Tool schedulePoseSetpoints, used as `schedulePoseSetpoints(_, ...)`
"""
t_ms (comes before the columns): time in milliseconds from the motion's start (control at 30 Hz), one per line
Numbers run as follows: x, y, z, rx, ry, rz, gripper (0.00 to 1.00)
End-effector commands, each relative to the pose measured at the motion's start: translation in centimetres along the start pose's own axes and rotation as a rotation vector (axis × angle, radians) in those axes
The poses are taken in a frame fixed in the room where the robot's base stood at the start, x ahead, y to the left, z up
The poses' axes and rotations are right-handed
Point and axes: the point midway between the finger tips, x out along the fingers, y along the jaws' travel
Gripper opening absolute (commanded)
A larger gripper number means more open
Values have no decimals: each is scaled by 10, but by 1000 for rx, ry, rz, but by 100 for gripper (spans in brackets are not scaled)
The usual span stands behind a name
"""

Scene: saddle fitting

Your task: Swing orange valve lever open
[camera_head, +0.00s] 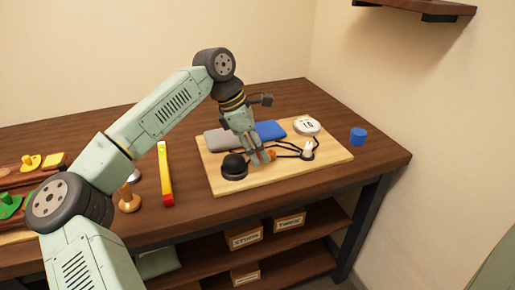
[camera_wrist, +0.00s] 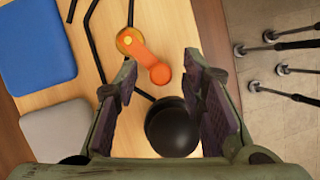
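The orange valve lever (camera_wrist: 146,57) shows in the wrist view, with a yellow-centred pivot at its upper left and a round end at its lower right. In the head view only a small orange part (camera_head: 271,154) shows beside my gripper (camera_head: 262,158). My gripper (camera_wrist: 163,95) is open and empty in the wrist view. The lever's round end appears between and just beyond the fingertips, with no clear contact. A black dome (camera_wrist: 172,128) lies lower, seen between the fingers; it stands at the board's front left in the head view (camera_head: 235,166).
The wooden board (camera_head: 325,160) also carries a blue pad (camera_head: 270,130), a grey pad (camera_head: 222,139), black tubes and a white round gauge (camera_head: 307,126). A blue cylinder (camera_head: 358,136) stands to the right. A yellow-red bar (camera_head: 165,172) lies left on the table. A wall shelf (camera_head: 420,7) hangs upper right.

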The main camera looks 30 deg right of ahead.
Motion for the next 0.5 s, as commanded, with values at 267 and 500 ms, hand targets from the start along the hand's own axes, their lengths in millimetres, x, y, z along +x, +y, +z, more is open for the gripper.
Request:
schedulePoseSetpoints(267,-38,1,0,-2,1,4,37)
schedulePoseSetpoints(500,-89,1,0,-2,1,4,37)
